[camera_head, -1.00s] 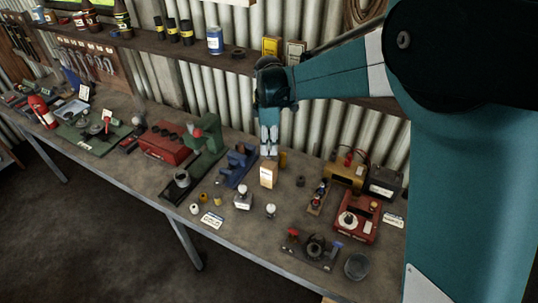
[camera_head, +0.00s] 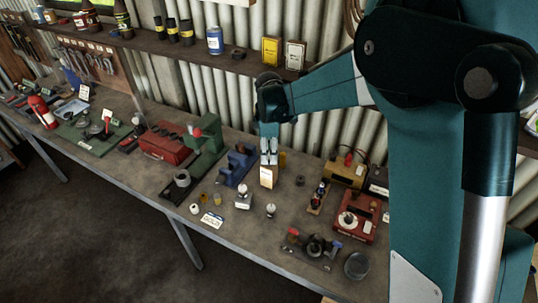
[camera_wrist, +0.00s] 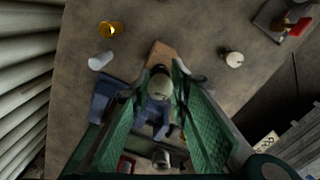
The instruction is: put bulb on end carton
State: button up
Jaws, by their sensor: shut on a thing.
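My gripper (camera_wrist: 158,88) is shut on a pale, rounded bulb (camera_wrist: 159,84), seen end-on between the green fingers in the wrist view. In the head view my gripper (camera_head: 269,158) points down just above a tan upright carton (camera_head: 267,178), and the bulb cannot be made out there. The carton's tan top (camera_wrist: 163,52) shows behind the bulb in the wrist view. I cannot tell whether bulb and carton touch. A white carton (camera_head: 243,202) with a bulb-like white top stands to the left. Another white bulb (camera_head: 271,209) stands in front.
A red device (camera_head: 354,226) and a dark tray of parts (camera_head: 313,248) lie to the right. A label card (camera_head: 212,221) lies near the front edge.

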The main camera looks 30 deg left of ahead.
aim_at(269, 150)
jog(key=shift+f, duration=0.2)
jog(key=o, duration=0.9)
jog(key=shift+r, duration=0.25)
notch_tip(269, 150, up, 12)
jog(key=shift+f, duration=0.1)
dwell(0.8)
dwell(0.3)
